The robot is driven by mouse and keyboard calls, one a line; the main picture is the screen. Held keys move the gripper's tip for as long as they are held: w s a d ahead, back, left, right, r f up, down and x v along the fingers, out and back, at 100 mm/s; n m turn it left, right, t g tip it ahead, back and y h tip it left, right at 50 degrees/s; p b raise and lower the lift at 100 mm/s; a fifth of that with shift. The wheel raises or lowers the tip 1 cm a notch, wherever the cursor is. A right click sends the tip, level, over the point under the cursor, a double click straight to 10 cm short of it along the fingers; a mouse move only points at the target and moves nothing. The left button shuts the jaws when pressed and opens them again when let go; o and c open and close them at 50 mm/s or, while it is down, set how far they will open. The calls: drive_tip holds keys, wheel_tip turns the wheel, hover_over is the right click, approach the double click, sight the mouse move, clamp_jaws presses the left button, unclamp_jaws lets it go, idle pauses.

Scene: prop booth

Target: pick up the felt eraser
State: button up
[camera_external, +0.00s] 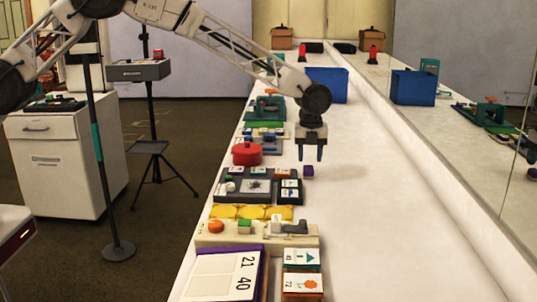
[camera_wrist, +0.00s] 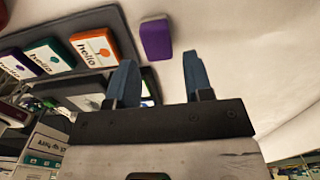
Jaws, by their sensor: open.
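A small purple block with a pale edge, which looks like the felt eraser (camera_external: 308,171), lies on the white counter just right of a dark tray. In the wrist view the eraser (camera_wrist: 157,41) shows beyond the fingertips, between the two fingers from side to side. My gripper (camera_external: 310,154) is open and empty, pointing down above the counter close to the eraser. Its two blue fingers (camera_wrist: 159,66) are apart in the wrist view. Nothing hides the eraser in either view.
The dark tray (camera_external: 230,198) holds several cards beside the eraser. A red pot (camera_external: 247,153) stands behind it, and a blue box (camera_external: 328,84) stands farther back. A mirror (camera_external: 450,130) runs along the right side. The counter right of the eraser is clear.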

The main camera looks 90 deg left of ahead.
sight(309, 168)
drive_tip(key=shift+s+d+f, duration=0.1)
drive_tip(key=shift+s+f, duration=0.05)
drive_tip(key=shift+f, duration=2.25)
drive_tip(key=c, duration=0.7)
drive_tip(key=shift+r, duration=0.15)
drive_tip(key=shift+r, duration=1.5)
drive_tip(key=shift+s+r, duration=0.2)
drive_tip(key=shift+s, duration=0.05)
drive_tip(key=s+d, duration=0.1)
drive_tip(key=s, duration=0.4)
drive_tip(key=s+d+r, duration=0.1)
drive_tip(key=s+d, duration=0.1)
drive_tip(key=s, duration=0.3)
drive_tip(key=s+d, duration=0.1)
drive_tip(key=s, duration=0.3)
drive_tip(key=shift+s+d+r, duration=0.15)
drive_tip(key=shift+s+d, duration=0.15)
drive_tip(key=shift+s, duration=0.1)
